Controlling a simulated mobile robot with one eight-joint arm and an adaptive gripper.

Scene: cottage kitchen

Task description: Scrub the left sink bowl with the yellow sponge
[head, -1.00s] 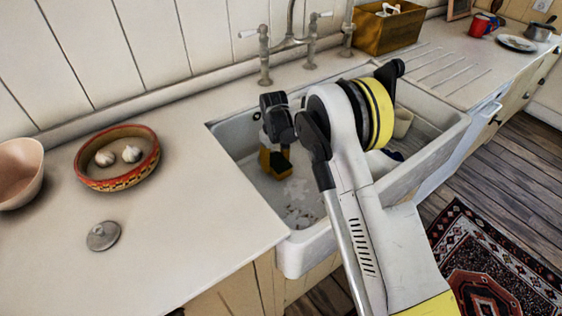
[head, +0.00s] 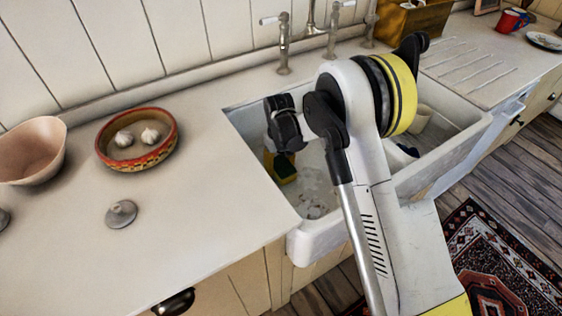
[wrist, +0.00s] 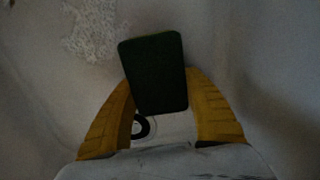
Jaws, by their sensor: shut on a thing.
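The sponge (head: 281,172) shows as a small yellow and green piece low in the left sink bowl (head: 250,122), near its left side. In the wrist view the dark green face of the sponge (wrist: 154,75) is toward me. My gripper (wrist: 160,80) is shut on the sponge, one yellow finger on each side. In the head view my arm's dark wrist hides most of the gripper. A pale, speckled patch (head: 315,190) lies on the bowl floor, right of the sponge; it also shows in the wrist view (wrist: 95,30). I cannot tell whether the sponge touches the bowl.
Taps (head: 310,45) stand behind the sink. The right bowl (head: 450,130) holds a pale cup (head: 421,117). On the left counter are a red-rimmed bowl (head: 138,140) with garlic, a pinkish bowl (head: 35,152) and a small grey lid (head: 121,214). The bowl's left and front walls are close to my gripper.

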